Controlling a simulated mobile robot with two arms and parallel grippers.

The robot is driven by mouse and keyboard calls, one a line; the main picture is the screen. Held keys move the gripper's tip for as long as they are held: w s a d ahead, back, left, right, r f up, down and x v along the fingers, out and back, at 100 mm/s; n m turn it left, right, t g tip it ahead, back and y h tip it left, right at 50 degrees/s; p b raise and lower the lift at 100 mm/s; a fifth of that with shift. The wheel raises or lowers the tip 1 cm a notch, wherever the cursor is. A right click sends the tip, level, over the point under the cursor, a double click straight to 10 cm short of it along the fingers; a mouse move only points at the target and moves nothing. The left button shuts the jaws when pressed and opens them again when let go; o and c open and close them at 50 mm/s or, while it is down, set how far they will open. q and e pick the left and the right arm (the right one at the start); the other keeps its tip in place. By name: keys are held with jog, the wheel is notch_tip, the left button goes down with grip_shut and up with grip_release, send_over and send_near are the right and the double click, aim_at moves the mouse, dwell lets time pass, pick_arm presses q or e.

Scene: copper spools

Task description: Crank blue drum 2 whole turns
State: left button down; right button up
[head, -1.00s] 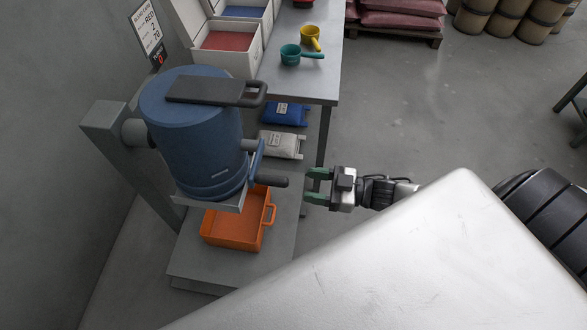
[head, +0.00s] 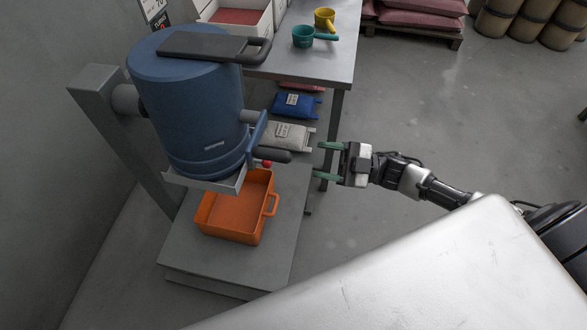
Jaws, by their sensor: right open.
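The blue drum (head: 195,115) hangs upright on a grey stand (head: 110,110) at the left, with a dark lid or plate with a loop handle (head: 215,46) on top. A blue crank arm (head: 257,132) sits on its right side, with a dark crank grip (head: 272,154) pointing right. My right gripper (head: 327,161) is open and empty, its green fingers pointing left at the crank grip with a small gap between them. It does not touch the crank. My left gripper is not in view.
An orange tray (head: 272,206) stands on the grey base (head: 215,268) below the drum. A small red knob (head: 266,163) shows behind the crank grip. A table (head: 335,68) with a teal scoop (head: 303,36) and a yellow scoop (head: 324,18) stands behind; bags lie below it.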

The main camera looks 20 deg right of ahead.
aim_at(281, 153)
jog(key=w+a+n, duration=0.1)
jog(key=a, duration=0.2)
jog(key=w+a+r+p, duration=0.1)
jog(key=a, duration=0.2)
jog(key=w+a+r+n+g+y+p, duration=0.1)
jog(key=a, duration=0.1)
jog(key=shift+a+r+n, duration=0.15)
jog(key=shift+a+n, duration=0.15)
jog(key=shift+a, duration=0.1)
jog(key=shift+w+a, duration=0.2)
jog(key=shift+a, duration=0.25)
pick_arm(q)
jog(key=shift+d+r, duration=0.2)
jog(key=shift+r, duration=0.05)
pick_arm(e)
grip_shut()
